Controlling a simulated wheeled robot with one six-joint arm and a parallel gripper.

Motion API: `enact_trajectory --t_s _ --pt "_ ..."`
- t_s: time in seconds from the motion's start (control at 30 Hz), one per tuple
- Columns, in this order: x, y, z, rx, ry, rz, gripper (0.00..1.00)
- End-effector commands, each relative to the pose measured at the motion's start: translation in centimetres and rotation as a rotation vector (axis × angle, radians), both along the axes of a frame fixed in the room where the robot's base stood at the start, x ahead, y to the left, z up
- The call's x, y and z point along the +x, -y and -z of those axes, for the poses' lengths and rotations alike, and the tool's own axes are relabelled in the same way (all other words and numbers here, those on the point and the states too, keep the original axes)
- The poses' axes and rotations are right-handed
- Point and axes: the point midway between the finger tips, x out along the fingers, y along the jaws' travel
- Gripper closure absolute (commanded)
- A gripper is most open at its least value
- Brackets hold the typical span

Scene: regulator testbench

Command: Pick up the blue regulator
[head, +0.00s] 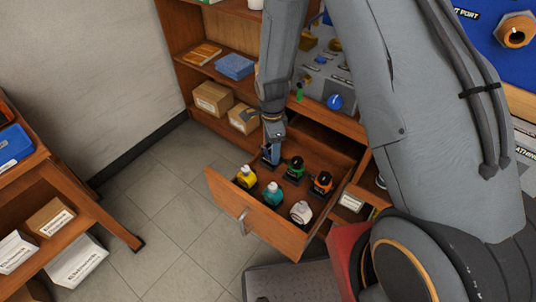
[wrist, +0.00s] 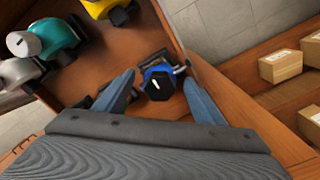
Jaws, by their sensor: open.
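The blue regulator (wrist: 158,84) stands in the open wooden drawer, with a dark knob that bears a white mark on top. In the wrist view my gripper (wrist: 159,78) is open, with one finger on each side of the regulator; I cannot tell if either finger touches it. In the head view my gripper (head: 270,146) points down into the drawer's back left corner. There the blue regulator (head: 266,158) is mostly hidden behind the fingers.
The drawer (head: 262,228) also holds regulators in yellow (head: 246,178), teal (head: 272,194), green (head: 294,170), orange (head: 322,183) and white (head: 301,212). The drawer's wall is close to my gripper. Boxes (head: 213,98) sit on a shelf behind.

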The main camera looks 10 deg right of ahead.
Motion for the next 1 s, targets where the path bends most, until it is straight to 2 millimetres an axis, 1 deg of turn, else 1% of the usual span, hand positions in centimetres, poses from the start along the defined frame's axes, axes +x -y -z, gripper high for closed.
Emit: enact_trajectory --t_s 0.03,0.13,0.37,0.4,0.57,0.7,0.77,1.0 --pt "-0.08 -0.01 0.45 0.0 -0.002 0.0 0.37" --pt "-0.09 -0.02 1.0 0.0 -0.002 -0.001 0.37" --pt "-0.04 -0.07 1.11 0.0 0.0 -0.002 0.37" --pt "-0.04 -0.07 1.11 0.0 0.0 -0.002 0.38" --pt "-0.05 -0.08 1.1 0.0 0.0 -0.002 0.65" --pt "-0.06 -0.09 1.1 0.0 -0.001 -0.002 0.89" --pt "-0.06 -0.1 1.1 0.0 0.0 -0.003 0.99" --pt "0.0 -0.12 1.01 0.0 0.001 -0.003 0.99"
